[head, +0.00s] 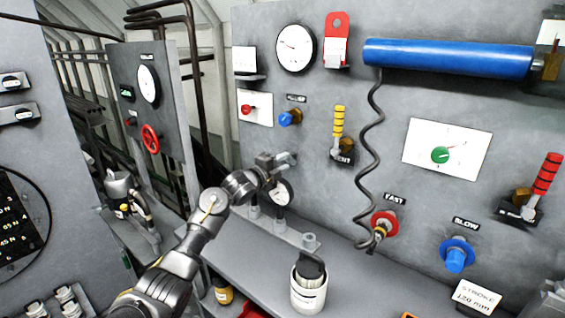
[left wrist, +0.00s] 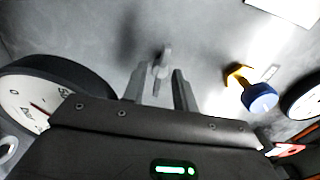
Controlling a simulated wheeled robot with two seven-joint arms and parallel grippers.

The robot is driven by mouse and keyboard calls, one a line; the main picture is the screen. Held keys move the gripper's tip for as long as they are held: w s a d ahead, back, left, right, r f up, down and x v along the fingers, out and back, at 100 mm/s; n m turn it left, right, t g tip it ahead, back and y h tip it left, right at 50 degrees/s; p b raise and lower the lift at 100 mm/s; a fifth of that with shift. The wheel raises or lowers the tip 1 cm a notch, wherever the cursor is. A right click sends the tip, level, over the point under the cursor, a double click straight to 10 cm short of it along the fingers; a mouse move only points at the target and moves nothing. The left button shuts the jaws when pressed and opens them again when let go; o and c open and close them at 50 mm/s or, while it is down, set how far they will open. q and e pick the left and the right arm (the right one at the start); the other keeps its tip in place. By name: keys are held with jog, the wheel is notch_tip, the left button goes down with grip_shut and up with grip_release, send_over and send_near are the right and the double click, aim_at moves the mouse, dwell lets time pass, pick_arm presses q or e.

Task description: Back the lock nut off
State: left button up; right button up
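My left gripper (head: 278,161) is close to the grey panel, between the lower gauge (head: 283,192) and the blue knob (head: 289,118). In the left wrist view the two fingers of the left gripper (left wrist: 159,88) stand apart with a gap between them. A small grey fitting (left wrist: 162,62) on the panel shows in that gap, just beyond the fingertips; it may be the lock nut, but it is blurred. I cannot tell whether the fingers touch it. No label marks the lock nut. My right gripper is not in view.
The gauge also shows large beside the gripper in the left wrist view (left wrist: 40,105), and the blue knob on its other side (left wrist: 260,96). A shelf (head: 250,240) below carries a white pot (head: 309,294). A coiled black cord (head: 372,150) hangs to the right.

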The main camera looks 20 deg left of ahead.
pick_arm(q)
grip_shut()
jog(key=shift+n, duration=0.3)
jog(key=n+p, duration=0.1)
jog(key=n, duration=0.2)
jog(key=shift+r+n+p, duration=0.15)
jog(key=shift+n+p, duration=0.15)
jog(key=shift+n, duration=0.1)
jog(key=n+p, duration=0.1)
jog(key=n, duration=0.2)
jog(key=shift+n, duration=0.3)
jog(key=n+p, duration=0.2)
jog(key=n, duration=0.1)
jog(key=shift+n+p, duration=0.65)
jog(key=shift+n, duration=1.15)
